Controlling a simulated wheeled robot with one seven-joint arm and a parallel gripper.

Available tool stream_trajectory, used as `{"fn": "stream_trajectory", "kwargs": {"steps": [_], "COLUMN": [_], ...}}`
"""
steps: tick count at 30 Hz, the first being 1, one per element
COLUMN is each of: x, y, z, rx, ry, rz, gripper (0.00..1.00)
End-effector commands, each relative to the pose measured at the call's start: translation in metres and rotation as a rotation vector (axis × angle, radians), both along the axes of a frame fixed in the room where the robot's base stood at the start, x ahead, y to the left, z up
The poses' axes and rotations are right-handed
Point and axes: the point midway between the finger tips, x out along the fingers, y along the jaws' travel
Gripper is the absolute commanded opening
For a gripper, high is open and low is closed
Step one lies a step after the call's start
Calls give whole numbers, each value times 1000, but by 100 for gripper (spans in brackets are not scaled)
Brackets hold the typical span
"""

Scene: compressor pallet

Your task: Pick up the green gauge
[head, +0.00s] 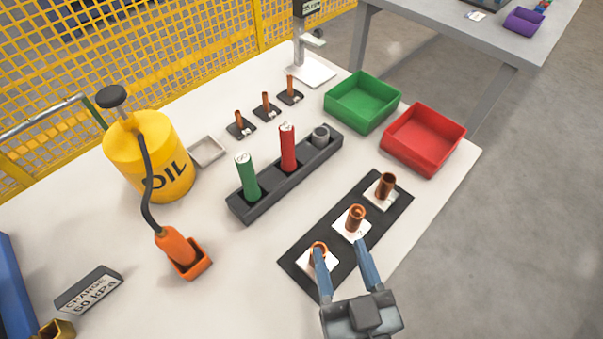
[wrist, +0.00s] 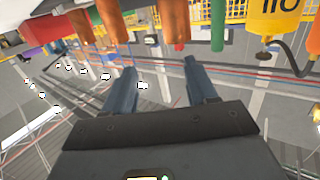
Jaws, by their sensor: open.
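The green gauge (head: 248,178) is a green cylinder standing upright at the left end of a dark rack (head: 270,190). A red gauge (head: 288,148) stands in the middle of the rack, and a grey, shorter piece (head: 320,137) sits at its right end. My gripper (head: 340,247) is open and empty, over the front part of the black mat, to the right of and nearer than the green gauge. In the upside-down wrist view, the open fingers (wrist: 159,66) show with nothing between them, and a green cylinder (wrist: 217,25), apparently the gauge, hangs from the top edge.
The black mat (head: 333,274) holds copper cylinders on white squares, the nearest close to my left finger. An oil can (head: 150,150) and an orange holder (head: 183,255) stand left. Green (head: 362,101) and red (head: 423,139) bins stand back right. The white table between rack and mat is clear.

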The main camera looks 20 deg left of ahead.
Motion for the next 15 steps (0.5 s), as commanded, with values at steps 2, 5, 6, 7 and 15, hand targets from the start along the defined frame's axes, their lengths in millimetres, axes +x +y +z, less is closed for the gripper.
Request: {"fn": "stream_trajectory", "kwargs": {"steps": [2, 5, 6, 7, 15], "x": [13, 21, 23, 25, 31], "y": [39, 78, 91, 101, 148], "z": [5, 12, 14, 17, 29], "rx": [11, 22, 23, 26, 36], "ry": [-24, -41, -46, -50, -69], "rz": [56, 109, 127, 139, 193], "gripper": [57, 57, 57, 57, 57]}}
